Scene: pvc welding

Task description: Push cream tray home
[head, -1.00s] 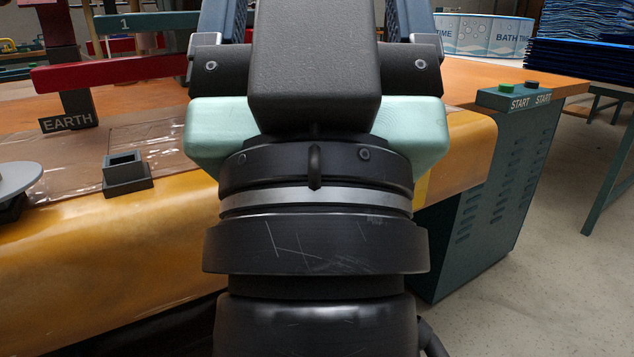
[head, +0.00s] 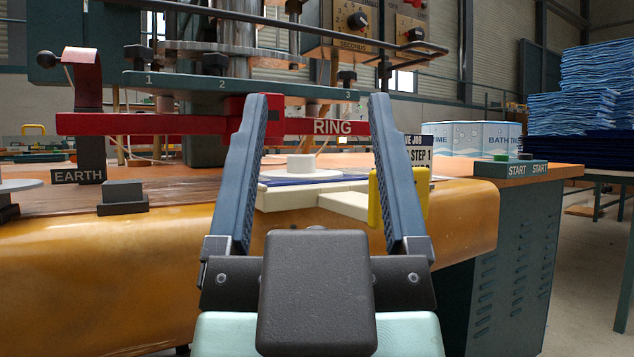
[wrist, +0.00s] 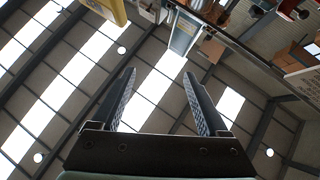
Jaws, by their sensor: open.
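The cream tray (head: 285,200) lies on the orange bench top, with a blue sheet (head: 315,178) and a white round piece (head: 301,161) on it. Its front bar sticks out toward the bench's front edge. A yellow handle-like part (head: 399,197) stands at its right end; how they join is hidden. My gripper (head: 311,110) is open and empty, its two fingers pointing up in front of the tray and apart from it. In the wrist view the open fingers (wrist: 158,82) point toward the ceiling, and the tray cannot be made out.
A red bar marked RING (head: 180,124) and a green numbered bar (head: 250,86) cross above the bench behind my fingers. A START button box (head: 528,168) sits at the right end. A grey block (head: 123,196) stands at left. A job card (head: 418,152) stands behind the yellow part.

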